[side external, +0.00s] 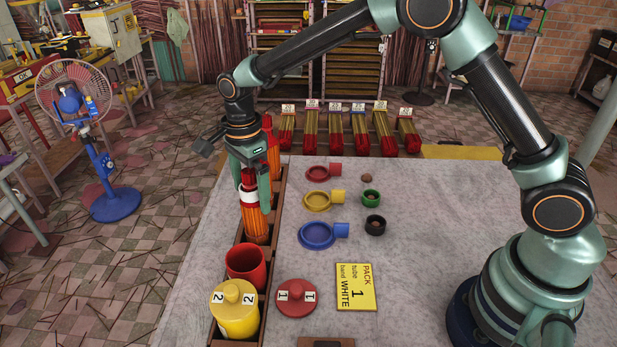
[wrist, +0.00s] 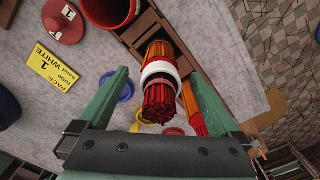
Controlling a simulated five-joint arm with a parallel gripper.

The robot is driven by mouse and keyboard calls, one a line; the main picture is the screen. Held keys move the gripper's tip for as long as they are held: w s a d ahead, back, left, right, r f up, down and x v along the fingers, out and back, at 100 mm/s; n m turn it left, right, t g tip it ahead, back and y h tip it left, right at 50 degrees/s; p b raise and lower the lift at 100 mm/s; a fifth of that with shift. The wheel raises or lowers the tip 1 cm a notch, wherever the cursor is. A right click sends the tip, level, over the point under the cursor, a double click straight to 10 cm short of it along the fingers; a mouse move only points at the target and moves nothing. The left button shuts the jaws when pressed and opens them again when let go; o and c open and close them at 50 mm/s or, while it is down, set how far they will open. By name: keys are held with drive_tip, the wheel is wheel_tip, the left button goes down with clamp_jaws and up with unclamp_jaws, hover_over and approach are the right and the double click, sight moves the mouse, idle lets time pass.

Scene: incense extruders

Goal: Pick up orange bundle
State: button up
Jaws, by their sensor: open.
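An orange bundle (side external: 255,223) with red tips and a white band stands in a slot of the wooden rack. It also shows in the wrist view (wrist: 160,97), tips toward the camera. My gripper (side external: 251,198) is above the rack with its fingers down around the bundle's upper part. In the wrist view the two green fingers (wrist: 158,75) are spread, one on each side of the bundle, with visible gaps. A second orange bundle (side external: 273,160) stands just behind in the rack; it shows in the wrist view (wrist: 192,110) close to the right finger.
A red open tube (side external: 246,266) and a yellow lidded jar marked 2 (side external: 235,318) stand in the rack's near end. A red lid marked 1 (side external: 295,299) and a yellow card (side external: 356,287) reading "PACK 1 tube band WHITE" lie on the table. Coloured dishes (side external: 318,236) lie right of the rack.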

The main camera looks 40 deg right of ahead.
drive_tip(key=shift+f, duration=0.7)
clamp_jaws()
drive_tip(key=shift+r, duration=0.1)
